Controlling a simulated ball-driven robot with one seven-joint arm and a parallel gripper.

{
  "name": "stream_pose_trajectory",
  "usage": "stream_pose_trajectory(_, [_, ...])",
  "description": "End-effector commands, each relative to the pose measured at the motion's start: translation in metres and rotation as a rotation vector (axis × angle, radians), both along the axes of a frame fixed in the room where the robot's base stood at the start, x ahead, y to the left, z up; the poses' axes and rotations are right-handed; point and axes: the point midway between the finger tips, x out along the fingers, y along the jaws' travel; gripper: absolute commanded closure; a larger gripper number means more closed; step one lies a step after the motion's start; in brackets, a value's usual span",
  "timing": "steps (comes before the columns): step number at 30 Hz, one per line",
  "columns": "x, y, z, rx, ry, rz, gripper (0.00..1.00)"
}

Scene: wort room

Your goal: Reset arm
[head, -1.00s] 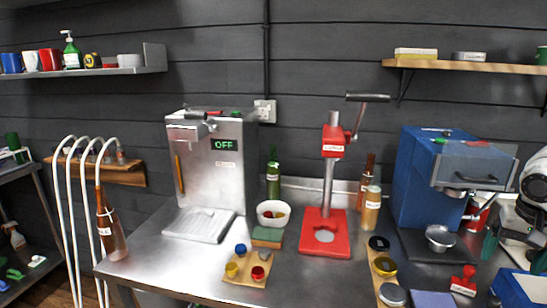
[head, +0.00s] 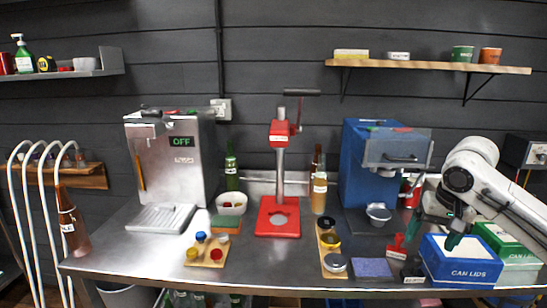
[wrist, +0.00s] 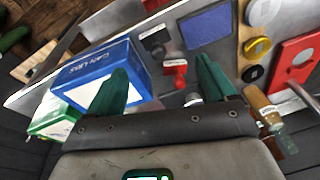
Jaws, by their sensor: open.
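My gripper (wrist: 163,78) is open, with its two green fingers spread apart and nothing between them in the wrist view. In the head view my gripper (head: 440,224) hangs over the right end of the steel bench, beside the blue CAN LIDS box (head: 462,270). One finger overlaps the blue box in both views, and I cannot tell whether it touches. A red stamp (head: 396,246) lies just left of the box; it also shows in the wrist view (wrist: 175,72), ahead of the gap between the fingers.
A green-and-white CAN LIDS box (head: 516,255) stands right of the blue one. A blue machine (head: 362,165), a red press (head: 278,215) and a steel OFF machine (head: 165,170) stand along the bench. A brown bottle (head: 72,225) is at the left end.

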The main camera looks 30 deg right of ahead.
Motion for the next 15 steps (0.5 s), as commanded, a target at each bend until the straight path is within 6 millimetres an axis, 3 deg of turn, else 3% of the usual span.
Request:
stream_pose_trajectory(8, [0.054,0.071,-0.009,0.048,-0.140,0.175,0.16])
stream_pose_trajectory(15, [0.097,0.169,-0.030,0.123,-0.314,0.359,0.16])
